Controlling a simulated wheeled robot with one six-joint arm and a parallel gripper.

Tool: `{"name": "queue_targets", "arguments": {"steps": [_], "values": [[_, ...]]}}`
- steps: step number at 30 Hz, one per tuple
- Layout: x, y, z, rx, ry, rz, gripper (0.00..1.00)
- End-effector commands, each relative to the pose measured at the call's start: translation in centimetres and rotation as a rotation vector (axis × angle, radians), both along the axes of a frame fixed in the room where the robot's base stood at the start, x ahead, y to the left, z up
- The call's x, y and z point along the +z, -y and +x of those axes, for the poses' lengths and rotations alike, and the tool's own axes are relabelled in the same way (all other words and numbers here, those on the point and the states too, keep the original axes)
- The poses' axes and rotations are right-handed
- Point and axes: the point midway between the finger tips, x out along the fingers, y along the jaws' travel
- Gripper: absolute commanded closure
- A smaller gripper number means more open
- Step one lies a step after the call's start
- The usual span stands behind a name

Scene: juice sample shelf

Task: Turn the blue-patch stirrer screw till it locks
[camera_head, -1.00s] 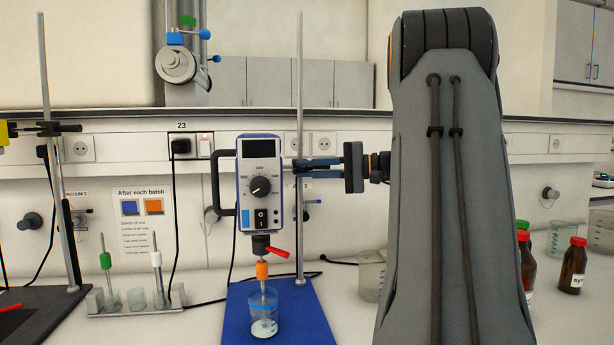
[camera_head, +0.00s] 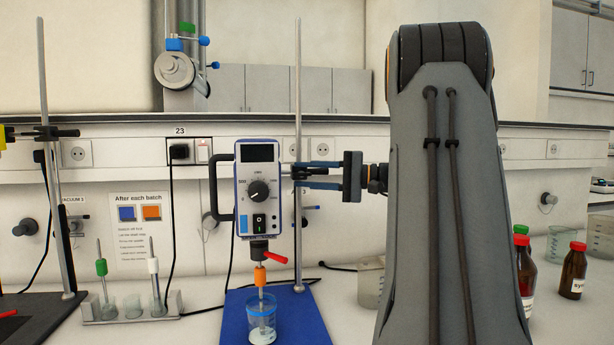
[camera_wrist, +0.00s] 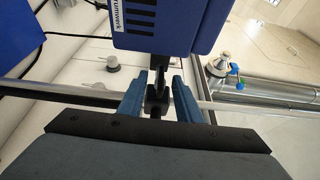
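The stirrer (camera_head: 258,185) hangs on a thin upright rod (camera_head: 298,90) above a blue base plate (camera_head: 290,325) in the head view. A small blue patch (camera_head: 244,222) shows low on its front. In the wrist view the blue stirrer housing (camera_wrist: 170,25) is at the top. Below it is a dark clamp piece with a knob (camera_wrist: 157,97), seemingly the screw, at the rod. My gripper (camera_head: 300,176) is level with the clamp, right of the stirrer. Its blue fingers (camera_wrist: 157,84) stand either side of the knob, with a gap showing. Their exact contact is hidden.
A beaker (camera_head: 262,325) stands under the stirrer's orange-collared shaft (camera_head: 260,278). A red lever (camera_head: 275,259) juts below the housing. A rack (camera_head: 130,312) with stirring rods stands left. Brown bottles (camera_head: 573,272) stand right. Another stand (camera_head: 58,210) is far left.

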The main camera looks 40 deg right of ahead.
Motion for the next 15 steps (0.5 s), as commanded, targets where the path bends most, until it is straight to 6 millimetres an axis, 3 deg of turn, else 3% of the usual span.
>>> {"name": "queue_targets", "arguments": {"steps": [7,15], "values": [[-0.1,0.5,-0.5,-0.002,0.001,-0.001,0.69],[-0.2,3.4,-3.6,-0.003,0.0,-0.001,0.69]]}}
